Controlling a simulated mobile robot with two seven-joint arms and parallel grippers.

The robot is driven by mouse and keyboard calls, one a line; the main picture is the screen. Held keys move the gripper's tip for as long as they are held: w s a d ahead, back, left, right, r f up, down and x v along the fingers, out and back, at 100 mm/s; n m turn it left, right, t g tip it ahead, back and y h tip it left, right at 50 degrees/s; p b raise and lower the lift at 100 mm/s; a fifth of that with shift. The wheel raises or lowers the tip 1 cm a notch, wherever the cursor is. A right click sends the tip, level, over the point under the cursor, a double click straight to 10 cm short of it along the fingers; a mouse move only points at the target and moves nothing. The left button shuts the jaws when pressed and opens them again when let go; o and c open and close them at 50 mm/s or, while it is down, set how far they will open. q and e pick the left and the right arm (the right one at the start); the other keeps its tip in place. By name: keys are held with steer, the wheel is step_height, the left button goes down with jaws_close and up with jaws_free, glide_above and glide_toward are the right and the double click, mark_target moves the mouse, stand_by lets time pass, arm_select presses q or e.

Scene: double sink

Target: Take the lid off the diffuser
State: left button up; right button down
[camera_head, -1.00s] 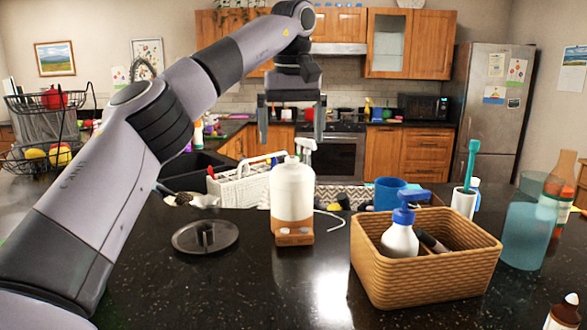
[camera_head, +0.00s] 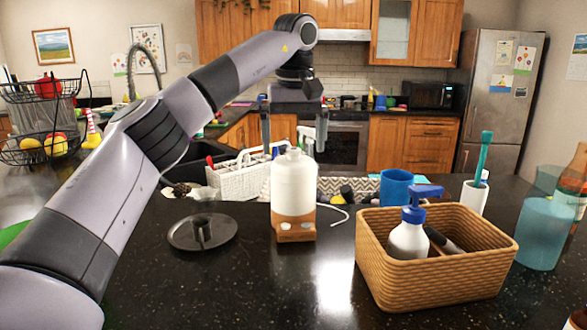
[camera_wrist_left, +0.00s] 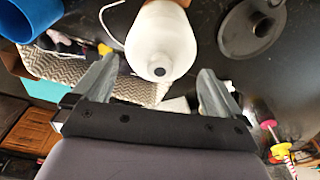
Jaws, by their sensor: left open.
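The diffuser (camera_head: 294,228) stands upright on the black counter, with a brown base carrying small buttons. Its white lid (camera_head: 294,183), bottle-shaped with a narrow neck, sits on the base. In the left wrist view the lid (camera_wrist_left: 158,40) shows from above with a dark hole in its top. My left gripper (camera_head: 293,146) points down above the lid, open and empty. In the left wrist view its fingers (camera_wrist_left: 158,78) lie at either side of the lid's near end, apart from it. My right gripper is in neither view.
A dark round sink stopper (camera_head: 202,232) lies left of the diffuser. A wicker basket (camera_head: 435,262) with a blue-topped spray bottle stands to the right. A blue mug (camera_head: 395,188) and a white caddy (camera_head: 240,180) stand behind. A white cord lies beside the diffuser.

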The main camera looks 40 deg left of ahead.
arm_select(q)
steer(key=shift+a+f, duration=0.1)
steer(key=shift+f, duration=1.15)
steer(key=shift+w, duration=0.1)
steer(key=c, duration=0.7)
steer(key=shift+r, duration=0.1)
